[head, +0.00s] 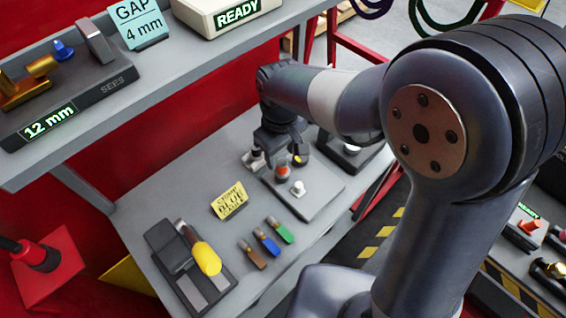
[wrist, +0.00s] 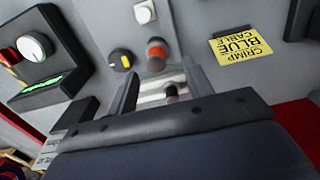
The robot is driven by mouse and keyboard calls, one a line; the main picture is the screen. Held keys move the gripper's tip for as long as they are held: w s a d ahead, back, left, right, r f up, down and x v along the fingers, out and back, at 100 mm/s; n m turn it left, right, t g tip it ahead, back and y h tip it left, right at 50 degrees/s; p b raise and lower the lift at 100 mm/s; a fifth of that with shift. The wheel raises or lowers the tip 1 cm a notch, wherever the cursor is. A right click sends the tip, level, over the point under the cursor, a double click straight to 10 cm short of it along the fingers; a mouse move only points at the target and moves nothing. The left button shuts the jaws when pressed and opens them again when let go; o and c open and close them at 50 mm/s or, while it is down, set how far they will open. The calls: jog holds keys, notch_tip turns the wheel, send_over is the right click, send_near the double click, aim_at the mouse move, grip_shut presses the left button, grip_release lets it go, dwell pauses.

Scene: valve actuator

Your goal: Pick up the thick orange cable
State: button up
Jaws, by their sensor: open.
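I see no thick orange cable for certain in either view. My gripper (head: 278,156) is above the back of the lower grey bench, over a grey plate (head: 318,196). In the wrist view my gripper (wrist: 163,85) has its fingers apart. A small orange-red capped part (head: 282,172) is just below the gripper; it also shows in the wrist view (wrist: 156,55), ahead of the fingers. A small light part with a dark top (wrist: 172,91) appears between the fingers, and I cannot tell if they touch it. Three short cable pieces lie on the bench: brown (head: 252,254), blue (head: 267,242) and green (head: 280,230).
A yellow "CRIMP BLUE CABLE" card (head: 229,201) stands near a yellow-handled tool (head: 206,258). A white knob (head: 298,188) is on the plate. An upper shelf (head: 170,75) is at the left. A purple cable (head: 372,8) and a dark green cable (head: 443,28) hang at the top.

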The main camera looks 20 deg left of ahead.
aim_at(282, 164)
jog(key=shift+w+f+p, duration=0.25)
jog(key=shift+f+p, duration=0.15)
jog(key=shift+f, duration=1.25)
jog(key=shift+w+f+p, duration=0.2)
jog(key=shift+f+p, duration=0.2)
jog(key=shift+f, duration=1.25)
grip_shut()
